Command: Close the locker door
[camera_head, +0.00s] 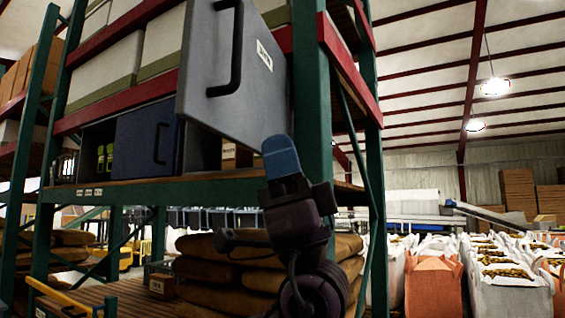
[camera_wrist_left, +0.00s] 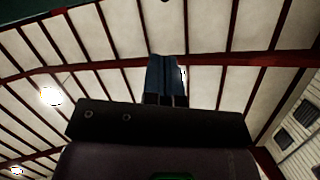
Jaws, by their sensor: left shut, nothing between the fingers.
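A grey locker door (camera_head: 255,105) with a black bar handle (camera_head: 228,50) and a small white label stands swung open, jutting out from the rack shelf. Behind it on the shelf is a locker with a dark blue front (camera_head: 135,140) that has its own black handle. My left gripper (camera_head: 281,156) points up, with its blue fingers shut and empty, just below the grey door's lower right part. I cannot tell whether it touches the door. The shut fingers also show in the left wrist view (camera_wrist_left: 166,82), against the ceiling. My right gripper is not in view.
A green rack post (camera_head: 311,100) stands right beside the door and my left gripper. The shelf beam (camera_head: 200,190) runs below the locker. Stacked brown sacks (camera_head: 215,275) lie under the shelf. Large potato bags (camera_head: 505,290) stand at the right.

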